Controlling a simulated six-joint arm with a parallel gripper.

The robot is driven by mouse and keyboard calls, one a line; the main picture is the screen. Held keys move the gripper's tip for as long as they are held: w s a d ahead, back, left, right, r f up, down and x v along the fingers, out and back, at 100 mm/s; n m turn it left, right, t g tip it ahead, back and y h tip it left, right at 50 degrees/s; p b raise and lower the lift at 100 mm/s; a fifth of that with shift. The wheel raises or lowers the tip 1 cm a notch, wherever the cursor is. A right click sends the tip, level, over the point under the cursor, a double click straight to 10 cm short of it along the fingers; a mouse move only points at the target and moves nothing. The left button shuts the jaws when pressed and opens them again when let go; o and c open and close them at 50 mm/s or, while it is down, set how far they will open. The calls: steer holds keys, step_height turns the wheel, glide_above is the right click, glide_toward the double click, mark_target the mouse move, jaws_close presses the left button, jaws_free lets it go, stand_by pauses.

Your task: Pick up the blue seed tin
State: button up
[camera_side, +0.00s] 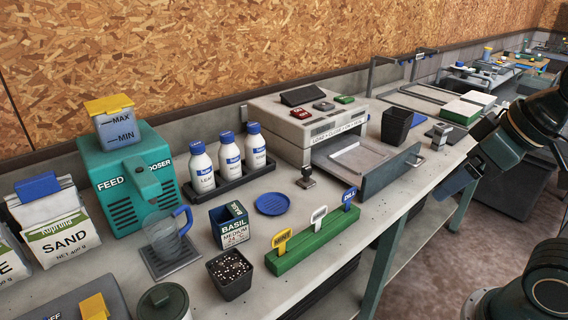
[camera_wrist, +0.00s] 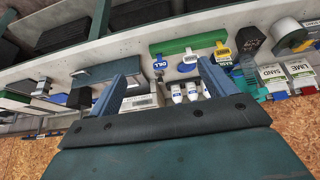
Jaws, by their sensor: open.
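A small dark blue, box-like tin labelled BASIL MEDIUM (camera_side: 231,226) stands upright on the bench in the side view. It is left of a round blue dish (camera_side: 272,204) and behind a pot of speckled soil (camera_side: 229,273). I take it for the seed tin; its opening looks dark inside. My gripper (camera_side: 455,172) is far to the right of it, above the bench's right part. In the wrist view my gripper's two blue fingers (camera_wrist: 166,68) are wide apart with nothing held between them.
A green rack (camera_side: 312,240) with upright tags lies right of the tin. A glass jug (camera_side: 168,240) and a teal feed doser (camera_side: 125,180) stand left. White bottles (camera_side: 229,160) are behind. An open grey drawer (camera_side: 385,172) juts out between my gripper and the tin.

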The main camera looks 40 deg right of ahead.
steer(key=shift+o, duration=0.6)
steer(key=shift+w, duration=0.1)
steer(key=w+a+r, duration=0.1)
steer(key=w+a, duration=0.2)
steer(key=w, duration=0.5)
steer(key=w+a, duration=0.4)
steer(key=w, duration=0.5)
steer(key=w+a+f, duration=0.5)
steer(key=w+a, duration=0.1)
steer(key=a, duration=0.2)
steer(key=w+a+f+m+g, duration=0.1)
steer(key=w+a+f, duration=0.5)
steer(key=w+a, duration=0.1)
steer(key=shift+a+h, duration=0.3)
steer(key=shift+a, duration=0.25)
